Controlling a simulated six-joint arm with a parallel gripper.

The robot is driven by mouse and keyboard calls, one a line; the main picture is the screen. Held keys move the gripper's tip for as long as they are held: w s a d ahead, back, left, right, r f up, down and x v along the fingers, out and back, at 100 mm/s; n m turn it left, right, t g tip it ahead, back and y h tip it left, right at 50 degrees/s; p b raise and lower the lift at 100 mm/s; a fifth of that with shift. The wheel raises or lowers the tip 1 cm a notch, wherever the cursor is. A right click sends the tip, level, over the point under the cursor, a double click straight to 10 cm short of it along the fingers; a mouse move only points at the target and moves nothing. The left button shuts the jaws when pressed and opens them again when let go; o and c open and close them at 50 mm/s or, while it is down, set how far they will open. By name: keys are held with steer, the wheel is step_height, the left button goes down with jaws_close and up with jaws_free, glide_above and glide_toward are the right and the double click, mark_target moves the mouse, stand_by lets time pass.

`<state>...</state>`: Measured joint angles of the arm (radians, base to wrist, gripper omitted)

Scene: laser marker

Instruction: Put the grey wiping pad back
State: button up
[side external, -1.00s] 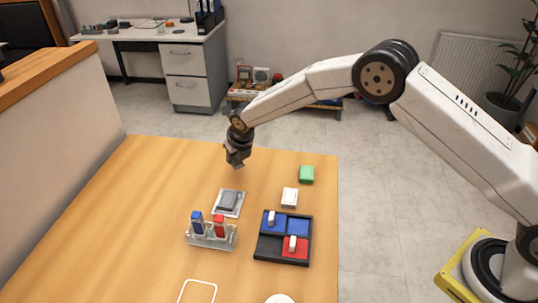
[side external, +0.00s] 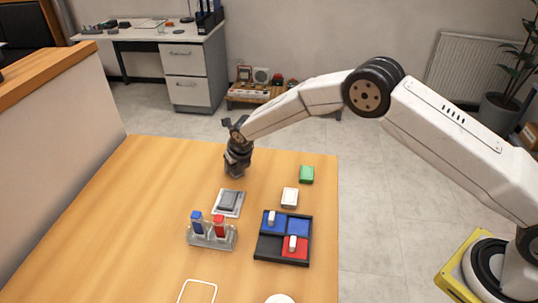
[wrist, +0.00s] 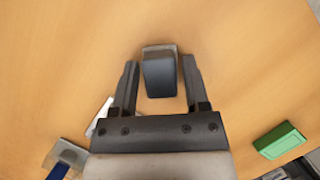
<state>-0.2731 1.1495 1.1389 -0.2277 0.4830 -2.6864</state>
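In the wrist view, a dark grey block (wrist: 159,75) with a lighter grey far edge, which looks like the wiping pad, lies on the wooden table between my fingers. My gripper (wrist: 160,75) is open around it, with a narrow gap showing on each side. In the side view, my gripper (side external: 237,174) points down close to the tabletop, and I cannot make out the block there. A light plate (side external: 218,212) with a grey piece (side external: 228,200) on it lies just in front of my gripper.
A clear rack (side external: 212,240) holds a blue and a red marker. A dark tray (side external: 268,246) has blue and red compartments with white pieces. A white block (side external: 290,197) and a green block (side external: 306,174) lie to the right. The table's left side is clear.

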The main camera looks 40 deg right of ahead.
steer(key=shift+o, duration=0.4)
steer(key=shift+r, duration=0.1)
steer(key=shift+s+r, duration=0.15)
steer(key=shift+r, duration=0.35)
steer(key=v, duration=1.1)
stand_by(0.3)
